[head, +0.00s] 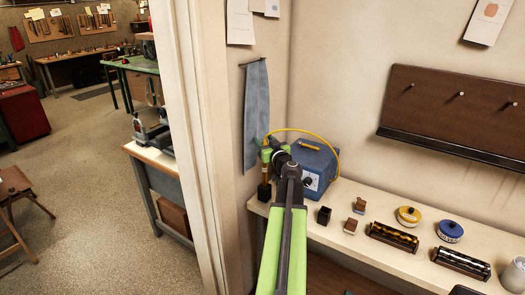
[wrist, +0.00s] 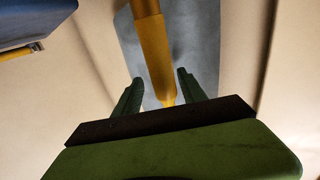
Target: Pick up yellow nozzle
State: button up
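The yellow nozzle (wrist: 156,55) hangs down between my gripper's two green fingers in the wrist view, with its tapered tip pointing towards the palm. A gap shows on each side of it. My gripper (wrist: 158,90) is open around or just beside it; the depth is hard to judge. In the head view the nozzle (head: 265,168) is a small yellow piece above a black block at the left end of the bench. My gripper (head: 267,152) is at the nozzle there and partly hides it.
A blue box (head: 308,165) with a knob and a yellow cord stands just right of my gripper. A grey cloth (head: 256,115) hangs on the wall behind. The bench (head: 345,190) also holds small blocks, round tins and dark rollers farther right.

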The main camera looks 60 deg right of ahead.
jog(key=shift+w+a+f, duration=0.1)
jog(key=shift+w, duration=0.3)
jog(key=c, duration=0.5)
grip_shut()
jog(key=shift+a, duration=0.1)
